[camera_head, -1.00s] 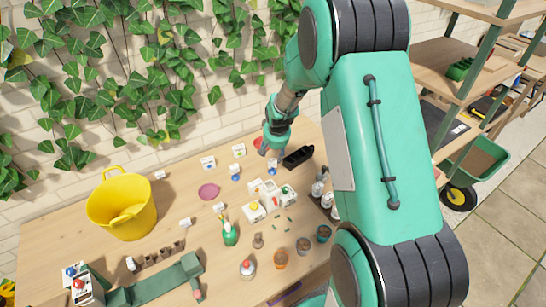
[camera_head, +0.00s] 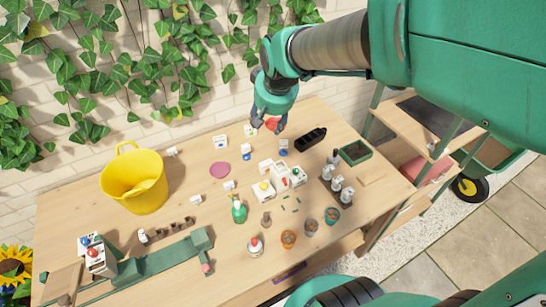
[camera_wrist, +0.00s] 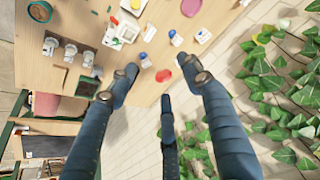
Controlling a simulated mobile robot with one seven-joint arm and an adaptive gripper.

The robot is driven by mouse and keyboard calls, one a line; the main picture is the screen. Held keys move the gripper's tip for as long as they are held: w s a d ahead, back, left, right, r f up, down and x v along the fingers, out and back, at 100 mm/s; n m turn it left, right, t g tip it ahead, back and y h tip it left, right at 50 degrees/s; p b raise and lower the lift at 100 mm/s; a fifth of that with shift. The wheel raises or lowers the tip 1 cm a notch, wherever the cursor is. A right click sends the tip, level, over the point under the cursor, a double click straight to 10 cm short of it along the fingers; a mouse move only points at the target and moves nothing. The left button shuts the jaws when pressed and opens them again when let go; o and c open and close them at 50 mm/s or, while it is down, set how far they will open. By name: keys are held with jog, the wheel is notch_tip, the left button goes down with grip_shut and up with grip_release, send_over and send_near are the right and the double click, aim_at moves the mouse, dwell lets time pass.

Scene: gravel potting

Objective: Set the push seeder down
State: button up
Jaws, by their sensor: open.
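My gripper (camera_head: 276,122) is raised over the far part of the wooden table (camera_head: 110,245), near its back edge. In the wrist view its dark blue fingers (camera_wrist: 160,70) are spread wide, with nothing held between them. A small red object (camera_wrist: 163,75) shows below, between the fingertips and apart from them, near the table's edge. In the head view, the gripper partly hides the red object. I cannot tell which object is the push seeder.
A black tray (camera_head: 311,139) lies right of the gripper. Small white packs and blue-topped items, a pink dish (camera_head: 219,168), a yellow bucket (camera_head: 138,185) and several pots stand on the table. An ivy-covered brick wall rises behind; shelving (camera_head: 400,140) stands to the right.

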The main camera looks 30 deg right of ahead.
jog(key=s+a+r, duration=0.2)
jog(key=s+a, duration=0.1)
jog(key=s, duration=0.4)
jog(key=s+a+r+n, duration=0.1)
jog(key=s+a+r, duration=0.1)
jog(key=s, duration=0.5)
jog(key=s+a+r+n, duration=0.1)
jog(key=s+a+r, duration=0.1)
jog(key=s, duration=0.5)
jog(key=shift+s+a+r+t+y, duration=0.3)
jog(key=shift+a+y, duration=0.1)
jog(key=shift+a, duration=0.4)
dwell(2.5)
